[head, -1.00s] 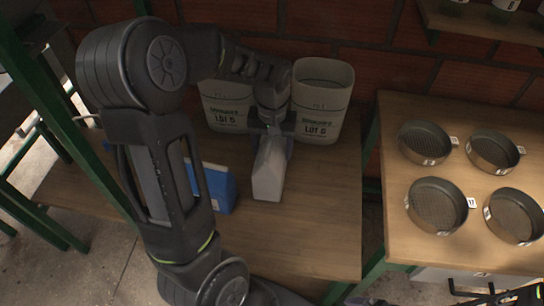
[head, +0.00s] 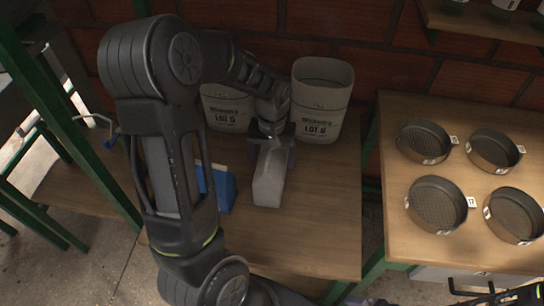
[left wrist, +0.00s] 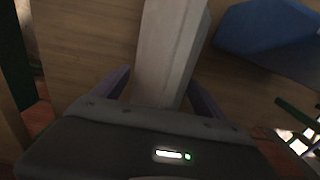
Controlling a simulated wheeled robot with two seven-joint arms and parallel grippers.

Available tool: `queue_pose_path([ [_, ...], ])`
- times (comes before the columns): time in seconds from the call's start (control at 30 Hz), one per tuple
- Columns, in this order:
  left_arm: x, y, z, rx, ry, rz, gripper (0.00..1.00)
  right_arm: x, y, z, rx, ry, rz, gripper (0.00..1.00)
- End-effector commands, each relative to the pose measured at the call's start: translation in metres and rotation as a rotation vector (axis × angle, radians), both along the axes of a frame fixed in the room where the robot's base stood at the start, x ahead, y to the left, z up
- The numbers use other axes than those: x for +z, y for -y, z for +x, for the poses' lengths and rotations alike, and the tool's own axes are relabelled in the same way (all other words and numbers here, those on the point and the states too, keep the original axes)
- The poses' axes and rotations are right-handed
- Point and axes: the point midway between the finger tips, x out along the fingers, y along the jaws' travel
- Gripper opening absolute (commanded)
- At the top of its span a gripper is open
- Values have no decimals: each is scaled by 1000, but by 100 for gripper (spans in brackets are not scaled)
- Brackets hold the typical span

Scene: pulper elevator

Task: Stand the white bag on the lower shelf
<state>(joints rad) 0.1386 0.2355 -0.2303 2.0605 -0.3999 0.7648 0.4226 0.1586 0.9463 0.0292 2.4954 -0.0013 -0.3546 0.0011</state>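The white bag (head: 268,180) is a pale, tall block-like pack above the left wooden table. My left gripper (head: 271,150) is at its top end, with one finger on each side. In the left wrist view the bag (left wrist: 168,50) runs between the two fingers, and a thin gap seems to show beside the left finger. The bag moves with the gripper, so it looks held. I cannot tell whether its base touches the table. Part of what seems to be my right gripper (head: 492,295) shows at the bottom right, its fingers unclear. I cannot pick out the lower shelf for certain.
A blue pack (head: 218,187) stands just left of the bag. Two labelled white bins (head: 322,98) (head: 227,107) stand behind. Several round sieves (head: 437,204) sit on the right table (head: 400,240). A wall shelf (head: 480,24) is at top right. The left table's front right (head: 310,235) is clear.

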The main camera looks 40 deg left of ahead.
Motion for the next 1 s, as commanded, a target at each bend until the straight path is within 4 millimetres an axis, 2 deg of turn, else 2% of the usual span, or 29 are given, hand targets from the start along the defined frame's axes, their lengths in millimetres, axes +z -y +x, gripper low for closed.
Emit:
queue_pose_path([
  [0.3,1,0,0,0,0,0,90,1,0,0,0,0,0,94],
  [0.47,7,0,1,0,2,0,90,2,0,0,0,0,0,94],
  [0.67,37,0,2,0,7,0,90,-1,0,0,0,0,0,94],
  [1.0,105,0,1,0,5,1,90,-5,0,0,0,0,0,94],
])
